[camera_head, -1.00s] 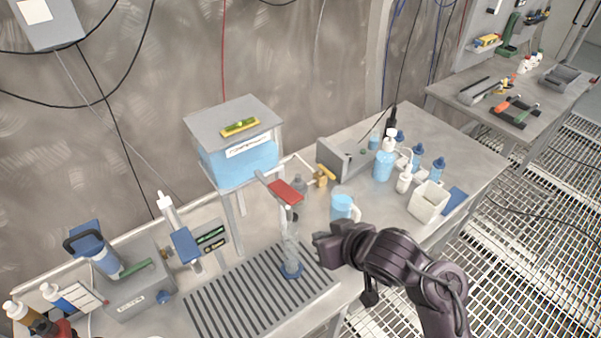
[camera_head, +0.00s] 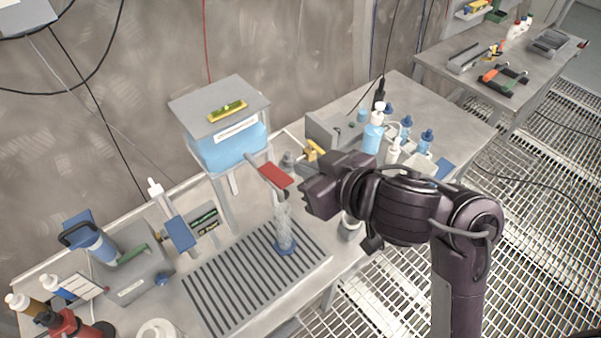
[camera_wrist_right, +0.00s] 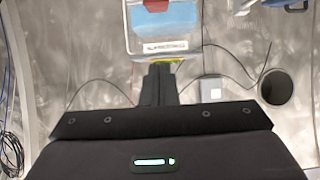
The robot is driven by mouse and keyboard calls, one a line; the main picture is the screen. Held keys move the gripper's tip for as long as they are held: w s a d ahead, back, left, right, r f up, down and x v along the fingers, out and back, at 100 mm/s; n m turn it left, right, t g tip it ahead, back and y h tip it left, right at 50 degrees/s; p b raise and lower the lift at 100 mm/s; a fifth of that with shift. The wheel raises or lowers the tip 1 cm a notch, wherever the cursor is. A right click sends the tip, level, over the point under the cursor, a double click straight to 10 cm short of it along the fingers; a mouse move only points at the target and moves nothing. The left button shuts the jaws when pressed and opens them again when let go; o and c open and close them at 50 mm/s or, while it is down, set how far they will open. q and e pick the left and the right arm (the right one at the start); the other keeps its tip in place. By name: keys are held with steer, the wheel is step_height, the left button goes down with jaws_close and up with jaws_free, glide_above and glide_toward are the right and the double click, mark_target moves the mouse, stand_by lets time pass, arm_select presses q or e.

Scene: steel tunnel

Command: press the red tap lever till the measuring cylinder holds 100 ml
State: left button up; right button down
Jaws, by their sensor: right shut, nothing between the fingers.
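The red tap lever (camera_head: 274,175) sticks out in front of a raised tank (camera_head: 232,150) of blue liquid; in the right wrist view it shows at the top edge (camera_wrist_right: 156,5). The clear measuring cylinder (camera_head: 284,228) stands upright on a blue base, below the lever, on a slatted drain grid (camera_head: 225,290). Its liquid level is too small to tell. My right gripper (camera_head: 308,197) is shut and empty, just right of the lever and apart from it; its fingers also show in the right wrist view (camera_wrist_right: 160,78). My left gripper is out of view.
Behind my right arm stand a grey box (camera_head: 335,130), bottles (camera_head: 374,132) and a partly hidden jug (camera_head: 349,228). A syringe stand (camera_head: 180,233) and a grey device (camera_head: 135,275) are to the left. The grid around the cylinder is clear.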

steer(key=b, duration=0.6)
glide_above(286, 182)
steer(key=f, duration=0.5)
steer(key=shift+w+a, duration=0.35)
steer(key=shift+s+d+f+b, duration=0.1)
steer(key=shift+f+b, duration=0.35)
steer(key=shift+f, duration=0.15)
steer(key=shift+s+d+f+b, duration=0.1)
steer(key=shift+f+b, duration=0.35)
steer(key=shift+f, duration=0.1)
steer(key=shift+s+d+f+b, duration=0.15)
steer(key=shift+s+f+b, duration=0.2)
steer(key=shift+f, duration=0.05)
steer(key=shift+w, duration=0.15)
